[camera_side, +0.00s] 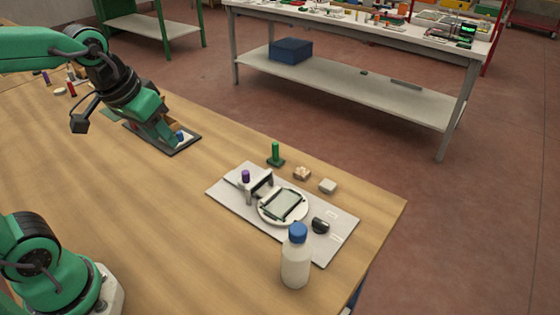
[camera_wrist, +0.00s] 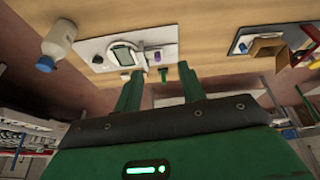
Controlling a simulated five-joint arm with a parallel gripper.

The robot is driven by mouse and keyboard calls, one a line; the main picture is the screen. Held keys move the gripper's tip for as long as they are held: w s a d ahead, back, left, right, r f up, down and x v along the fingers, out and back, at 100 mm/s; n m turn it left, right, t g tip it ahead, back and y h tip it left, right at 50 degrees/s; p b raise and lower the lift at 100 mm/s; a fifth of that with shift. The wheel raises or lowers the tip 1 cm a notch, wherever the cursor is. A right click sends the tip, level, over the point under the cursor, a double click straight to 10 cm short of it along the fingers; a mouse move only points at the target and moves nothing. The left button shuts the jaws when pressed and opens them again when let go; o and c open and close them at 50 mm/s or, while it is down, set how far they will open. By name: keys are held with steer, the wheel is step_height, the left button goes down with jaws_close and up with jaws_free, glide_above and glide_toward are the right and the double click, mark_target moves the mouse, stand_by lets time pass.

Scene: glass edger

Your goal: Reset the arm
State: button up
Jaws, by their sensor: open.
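My gripper (camera_side: 162,132) hangs from the green and black arm at the upper left of the side view. In that picture it overlaps a dark tray (camera_side: 187,147). In the wrist view my gripper (camera_wrist: 158,76) shows two green fingers spread apart with nothing between them. The tray (camera_wrist: 238,46) lies off to their right there, so the gripper appears raised and clear of it. A grey plate (camera_side: 226,192) on the wooden table holds a round white holder (camera_side: 263,211) with a square glass piece (camera_side: 284,205).
A white bottle with a blue cap (camera_side: 296,262) stands at the plate's near edge. A green peg (camera_side: 275,153) and two small blocks (camera_side: 302,173) (camera_side: 327,186) sit behind the plate. A purple-capped item (camera_side: 245,176) stands on it. The table's middle is clear.

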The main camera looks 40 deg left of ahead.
steer(key=shift+m+t, duration=0.5)
steer(key=shift+t, duration=0.1)
steer(key=shift+s+a+f, duration=0.1)
steer(key=shift+s+f, duration=0.05)
steer(key=shift+s, duration=1.2)
steer(key=shift+s+a+f, duration=0.1)
steer(key=shift+s, duration=1.2)
steer(key=shift+w, duration=0.1)
steer(key=n+g, duration=0.4)
steer(key=g, duration=0.2)
glide_above(245, 171)
step_height(245, 171, down, 13)
steer(key=shift+d+f, duration=0.1)
steer(key=shift+f+n, duration=0.25)
steer(key=shift+n, duration=0.05)
steer(key=shift+f, duration=3.9)
